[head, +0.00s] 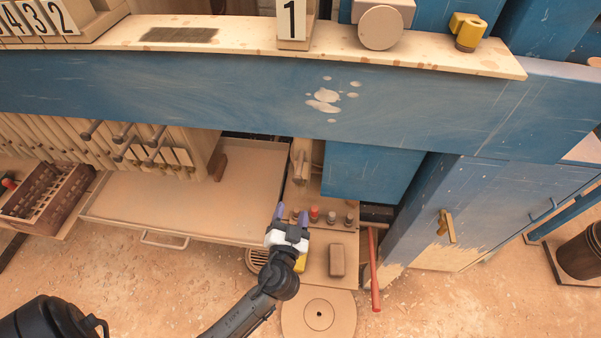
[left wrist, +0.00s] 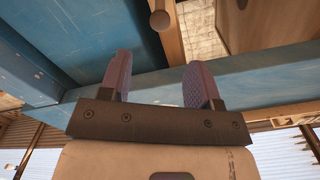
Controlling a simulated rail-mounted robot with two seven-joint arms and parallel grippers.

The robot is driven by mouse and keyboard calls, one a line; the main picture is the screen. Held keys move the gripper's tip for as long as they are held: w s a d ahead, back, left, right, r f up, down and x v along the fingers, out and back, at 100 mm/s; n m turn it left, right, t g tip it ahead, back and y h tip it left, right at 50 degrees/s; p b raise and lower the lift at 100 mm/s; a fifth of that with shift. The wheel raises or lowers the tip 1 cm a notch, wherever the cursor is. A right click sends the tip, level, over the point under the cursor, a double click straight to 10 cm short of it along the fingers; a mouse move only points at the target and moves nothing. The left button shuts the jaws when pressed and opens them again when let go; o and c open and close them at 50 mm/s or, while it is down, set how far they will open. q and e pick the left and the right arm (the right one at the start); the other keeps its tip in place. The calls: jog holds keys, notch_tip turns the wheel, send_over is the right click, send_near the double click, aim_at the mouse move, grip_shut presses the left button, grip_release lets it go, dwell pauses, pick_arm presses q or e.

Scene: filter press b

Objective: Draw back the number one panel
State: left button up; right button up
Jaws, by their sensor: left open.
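A white plate with the number 1 (head: 291,20) stands upright on the ledge at the top middle of the head view. Below the blue beam, roughly in line with it, a pale panel end with a handle (head: 299,166) shows; most of that panel is hidden by the beam. My left gripper (head: 292,212) is open and empty, below this handle in the head view. In the left wrist view its fingers (left wrist: 160,78) are apart, and a round-ended brown handle (left wrist: 160,20) lies beyond them, between their lines, with no contact visible. My right gripper is not in view.
The blue beam (head: 230,90) crosses above my gripper. Several panels with handles (head: 140,145) stand packed at left, above a wide tray (head: 190,205). A box with knobs (head: 330,250), a red bar (head: 373,270) and a blue cabinet (head: 440,200) are at right.

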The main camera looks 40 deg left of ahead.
aim_at(297, 182)
pick_arm(q)
jog(key=p+x, duration=0.2)
jog(key=x, duration=1)
jog(key=shift+w+r, duration=0.1)
jog(key=shift+w+a, duration=0.3)
jog(key=shift+w, duration=0.15)
jog(key=shift+c, duration=0.4)
grip_shut()
